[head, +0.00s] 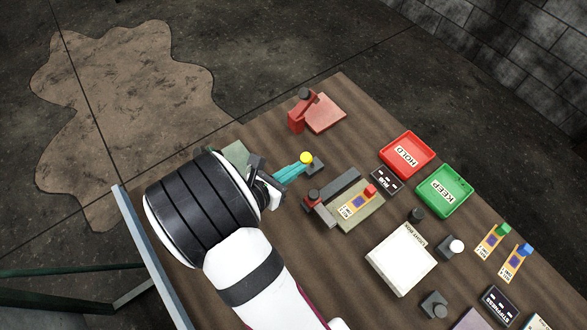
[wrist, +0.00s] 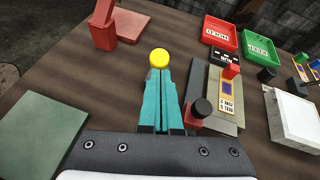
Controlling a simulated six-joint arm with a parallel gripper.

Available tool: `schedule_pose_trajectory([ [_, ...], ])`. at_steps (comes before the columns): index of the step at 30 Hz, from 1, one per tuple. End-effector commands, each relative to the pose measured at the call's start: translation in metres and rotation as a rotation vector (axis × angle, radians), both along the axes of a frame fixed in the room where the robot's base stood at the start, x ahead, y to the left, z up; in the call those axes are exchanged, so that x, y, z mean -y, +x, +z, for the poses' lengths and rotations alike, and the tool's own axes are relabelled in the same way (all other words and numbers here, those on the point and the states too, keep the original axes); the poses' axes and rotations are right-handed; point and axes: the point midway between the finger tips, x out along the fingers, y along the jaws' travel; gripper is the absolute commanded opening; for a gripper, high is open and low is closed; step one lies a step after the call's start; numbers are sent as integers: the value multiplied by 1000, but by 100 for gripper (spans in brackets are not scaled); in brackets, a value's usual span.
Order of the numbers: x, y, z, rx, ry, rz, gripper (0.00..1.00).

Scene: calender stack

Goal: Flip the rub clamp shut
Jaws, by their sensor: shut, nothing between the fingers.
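The rub station (head: 370,213) is an olive plate with a dark grey bar along one side. A card (head: 352,206) with a red knob (head: 370,190) lies on it. At its near-left end, a red clamp (head: 312,204) with a black knob appears to stand up, clear of the card; it also shows in the wrist view (wrist: 196,122). My gripper (head: 303,163) has teal fingers, shut and empty, left of and beyond the clamp. In the wrist view, the fingertips (wrist: 160,72) sit at a yellow knob (wrist: 159,58); I cannot tell whether they touch.
Another red clamp (head: 297,120) stands by a red pad (head: 325,113) at the back. Red HOLD (head: 407,154) and green KEEP (head: 444,191) trays are at right. A white light box (head: 402,262) stands nearer. A green pad (wrist: 42,125) lies left of the fingers.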

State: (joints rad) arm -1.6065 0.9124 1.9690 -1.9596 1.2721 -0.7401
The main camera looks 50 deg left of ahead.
Motion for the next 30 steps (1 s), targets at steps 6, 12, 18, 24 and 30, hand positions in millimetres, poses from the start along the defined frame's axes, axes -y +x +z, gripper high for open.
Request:
schedule_pose_trajectory([
  [6, 0, 3, 3, -34, 2, 0, 0],
  [12, 0, 9, 8, -109, 4, -2, 0],
  [18, 0, 21, 16, -253, 7, -4, 0],
  [24, 0, 35, 21, -360, 3, -1, 0],
  [30, 0, 48, 25, -357, 1, -1, 0],
])
